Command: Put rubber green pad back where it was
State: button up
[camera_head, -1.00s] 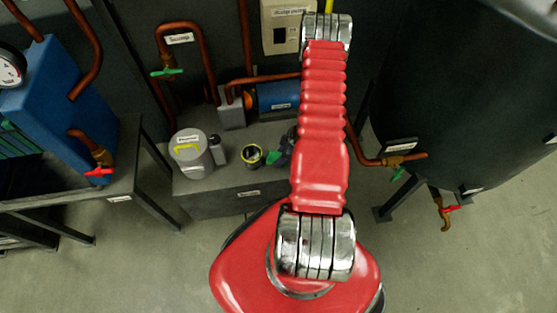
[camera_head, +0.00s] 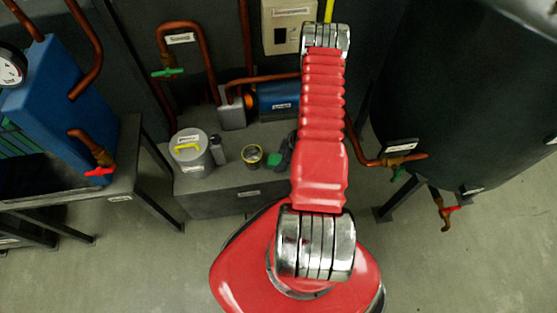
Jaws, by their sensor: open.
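A small green piece (camera_head: 274,159), perhaps the green pad, shows on the grey bench block, just left of my red arm. A dark shape (camera_head: 287,152) lies right against it and is partly covered by my arm. I cannot tell whether this shape is a tool or part of my gripper. My red upper arm stands in front of this spot, and I cannot make out my gripper's fingers.
On the grey block (camera_head: 220,203) stand a grey canister (camera_head: 192,160), a small dark bottle (camera_head: 217,150) and a yellow-rimmed cup (camera_head: 252,155). A blue motor (camera_head: 278,100) and copper pipes (camera_head: 210,65) are behind. A dark tank (camera_head: 460,100) stands right. Floor is free at lower right.

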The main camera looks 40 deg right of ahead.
jog(key=v, duration=1.2)
dwell(0.3)
dwell(0.5)
